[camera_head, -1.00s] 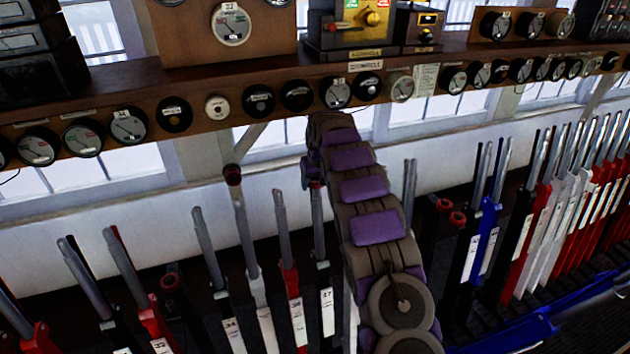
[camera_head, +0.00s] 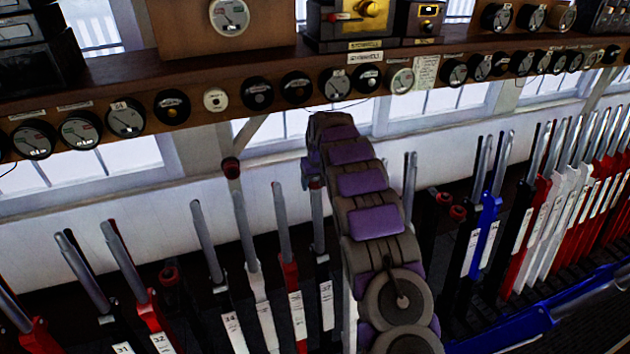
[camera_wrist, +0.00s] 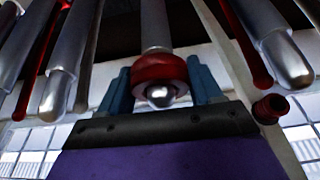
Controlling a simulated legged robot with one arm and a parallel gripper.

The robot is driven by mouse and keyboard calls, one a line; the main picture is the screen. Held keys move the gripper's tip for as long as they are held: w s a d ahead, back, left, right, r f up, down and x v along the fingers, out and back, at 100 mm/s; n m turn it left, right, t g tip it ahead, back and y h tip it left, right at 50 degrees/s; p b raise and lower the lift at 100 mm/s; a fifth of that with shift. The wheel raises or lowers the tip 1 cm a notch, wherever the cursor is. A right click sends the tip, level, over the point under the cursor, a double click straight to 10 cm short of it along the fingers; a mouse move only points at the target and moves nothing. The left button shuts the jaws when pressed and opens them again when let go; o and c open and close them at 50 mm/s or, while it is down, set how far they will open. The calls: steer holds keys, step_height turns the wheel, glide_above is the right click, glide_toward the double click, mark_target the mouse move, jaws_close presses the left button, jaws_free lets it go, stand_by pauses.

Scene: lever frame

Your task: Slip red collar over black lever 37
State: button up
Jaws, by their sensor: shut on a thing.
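The red collar (camera_wrist: 159,70) is between the blue fingers of my gripper (camera_wrist: 160,84) in the wrist view. My gripper is shut on it. The rounded silver tip of a lever (camera_wrist: 160,96) shows through the collar's opening, and its shaft runs on behind, so the collar is around the lever's end. In the head view, black lever 37 (camera_head: 326,300) has a white number plate, and its silver handle rises to my gripper (camera_head: 312,174). My arm partly covers that area, and the held collar is not clear there.
Levers 34 (camera_head: 233,330) and 36 (camera_head: 297,310) stand close on the left. Another dark red collar (camera_head: 231,168) is to the left and shows in the wrist view (camera_wrist: 270,108). A shelf with dials (camera_head: 335,83) runs above. More levers stand at right.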

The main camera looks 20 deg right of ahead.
steer(key=o, duration=1)
steer(key=shift+o, duration=0.6)
steer(key=shift+p+v, duration=0.65)
steer(key=shift+v, duration=3.85)
steer(key=shift+r, duration=0.1)
steer(key=v, duration=1.7)
